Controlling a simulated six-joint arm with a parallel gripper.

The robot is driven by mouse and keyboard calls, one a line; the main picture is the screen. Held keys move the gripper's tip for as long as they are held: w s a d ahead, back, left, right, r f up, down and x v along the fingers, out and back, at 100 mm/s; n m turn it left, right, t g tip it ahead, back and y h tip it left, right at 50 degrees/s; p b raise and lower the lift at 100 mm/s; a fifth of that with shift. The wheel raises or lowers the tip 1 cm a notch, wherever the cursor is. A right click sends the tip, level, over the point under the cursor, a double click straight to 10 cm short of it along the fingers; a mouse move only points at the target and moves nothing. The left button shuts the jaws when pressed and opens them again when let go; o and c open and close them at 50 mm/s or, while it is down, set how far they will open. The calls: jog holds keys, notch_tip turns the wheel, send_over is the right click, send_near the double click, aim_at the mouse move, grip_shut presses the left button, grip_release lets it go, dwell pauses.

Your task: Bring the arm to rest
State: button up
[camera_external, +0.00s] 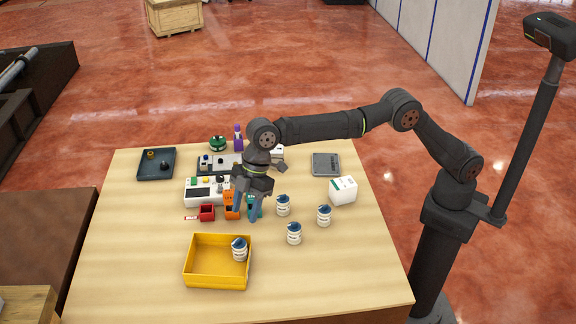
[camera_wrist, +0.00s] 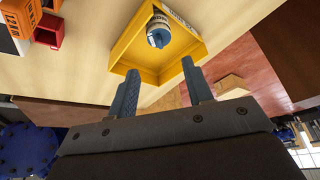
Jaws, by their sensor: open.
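My gripper (camera_external: 246,208) is open and empty above the middle of the table. Its two blue-grey fingers stand apart in the wrist view (camera_wrist: 158,92), with nothing between them. The yellow tray (camera_external: 190,278) lies at the front of the table, in front of my gripper. One white can with a dark blue top (camera_external: 239,250) is inside the tray. The same can shows in the tray in the wrist view (camera_wrist: 158,32). My arm reaches in from the right, bent and raised over the table (camera_external: 110,260).
Several similar cans (camera_external: 294,233) stand right of my gripper, by a white box (camera_external: 342,190). Red (camera_external: 207,213) and orange (camera_external: 231,208) bins and a white device (camera_external: 200,191) sit close beside it. A dark tray (camera_external: 157,164) is back left. The front-left table is clear.

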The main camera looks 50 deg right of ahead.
aim_at(237, 241)
jog(key=x, duration=1.2)
jog(key=shift+f, duration=0.1)
notch_tip(237, 241, up, 2)
jog(key=shift+r, duration=0.1)
jog(key=shift+a+r, duration=0.1)
jog(key=shift+r, duration=0.7)
